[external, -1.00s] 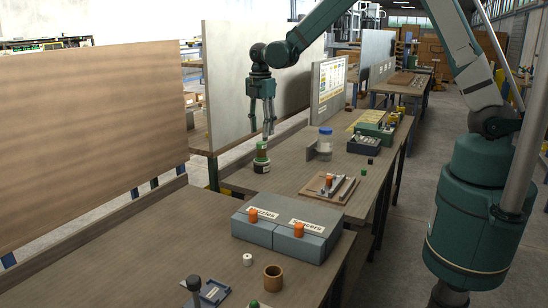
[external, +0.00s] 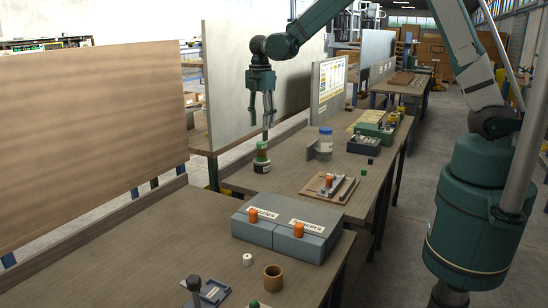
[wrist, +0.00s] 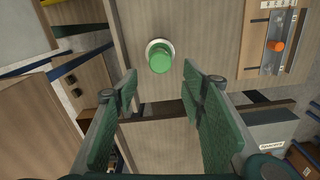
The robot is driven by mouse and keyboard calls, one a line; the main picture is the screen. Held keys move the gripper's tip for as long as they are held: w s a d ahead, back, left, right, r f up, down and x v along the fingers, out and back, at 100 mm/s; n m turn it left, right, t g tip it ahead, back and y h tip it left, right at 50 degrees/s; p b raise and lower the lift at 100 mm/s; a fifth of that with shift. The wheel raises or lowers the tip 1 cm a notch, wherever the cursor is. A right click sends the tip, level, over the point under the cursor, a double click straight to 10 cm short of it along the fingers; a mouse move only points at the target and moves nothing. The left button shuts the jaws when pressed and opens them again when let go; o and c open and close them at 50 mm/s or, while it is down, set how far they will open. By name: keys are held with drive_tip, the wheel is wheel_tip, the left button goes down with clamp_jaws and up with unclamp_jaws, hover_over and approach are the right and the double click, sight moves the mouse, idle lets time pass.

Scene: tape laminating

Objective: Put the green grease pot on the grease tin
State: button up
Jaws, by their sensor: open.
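The green grease pot (external: 262,146) sits upright on top of the grease tin (external: 262,167), a dark tin with a pale band, near the left edge of the middle bench. My gripper (external: 268,131) is open and empty, just above the pot. The wrist view shows its two green fingers (wrist: 162,82) spread apart, with the pot beyond the tips and nothing between them.
A clear jar with a blue lid (external: 325,142) and a small dark green item (external: 373,162) stand to the right. A wooden board with an orange-topped part (external: 328,184) lies closer. Grey boxes (external: 285,232) stand on the near bench. A pale panel (external: 232,95) rises behind my gripper.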

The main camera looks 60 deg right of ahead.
drive_tip(key=shift+r, duration=0.1)
drive_tip(key=s+a+r+m+t, duration=0.25)
drive_tip(key=s+r+m, duration=0.45)
drive_tip(key=s+r, duration=1.1)
drive_tip(key=s+m+t, duration=0.4)
drive_tip(key=s+m, duration=0.5)
drive_tip(key=s, duration=1.3)
drive_tip(key=shift+s+a+f+t, duration=0.2)
drive_tip(key=shift+s+t, duration=0.05)
drive_tip(key=shift+t, duration=0.1)
